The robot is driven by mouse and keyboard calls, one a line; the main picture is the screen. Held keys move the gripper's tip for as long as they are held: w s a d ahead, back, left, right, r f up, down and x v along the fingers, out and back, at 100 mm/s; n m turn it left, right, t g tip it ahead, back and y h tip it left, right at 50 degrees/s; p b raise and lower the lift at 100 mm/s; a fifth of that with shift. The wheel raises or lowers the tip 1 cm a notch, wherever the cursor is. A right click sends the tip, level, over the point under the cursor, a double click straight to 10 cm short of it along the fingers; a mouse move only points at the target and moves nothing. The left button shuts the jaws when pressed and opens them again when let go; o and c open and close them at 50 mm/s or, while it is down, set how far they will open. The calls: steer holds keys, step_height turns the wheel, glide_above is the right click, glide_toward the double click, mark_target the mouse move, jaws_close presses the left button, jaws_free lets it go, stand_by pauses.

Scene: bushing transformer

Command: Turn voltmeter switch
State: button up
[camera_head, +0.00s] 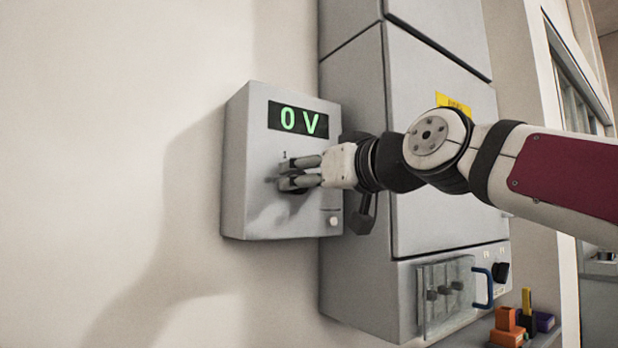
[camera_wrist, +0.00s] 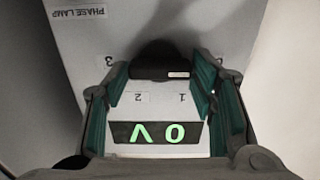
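The voltmeter (camera_head: 240,165) is a grey wall box with a green "0 V" display (camera_head: 298,120); the display shows upside down in the wrist view (camera_wrist: 155,133). Its dark switch knob (camera_wrist: 160,58) sits below the display, with labels 1, 2 and 3 around it. A white mark on the knob lies toward the right in the wrist view, nearest label 1. My gripper (camera_head: 288,174) is at the box face, its fingers spread on both sides of the knob. In the wrist view my gripper (camera_wrist: 162,75) has its fingers wide apart; contact with the knob cannot be told.
A large grey cabinet (camera_head: 440,150) stands right beside the box. A clear cover with a blue handle (camera_head: 489,287) is on its lower part. Small orange blocks (camera_head: 506,330) lie on a ledge at lower right. The wall left of the box is bare.

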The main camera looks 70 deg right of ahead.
steer(key=c, duration=0.5)
steer(key=shift+m, duration=0.3)
steer(key=m, duration=0.7)
steer(key=m+b, duration=0.1)
steer(key=m, duration=0.7)
steer(key=m+b, duration=0.1)
steer(key=m, duration=0.7)
steer(key=shift+s+d+f, duration=0.15)
steer(key=shift+d+f, duration=0.05)
steer(key=shift+f, duration=0.2)
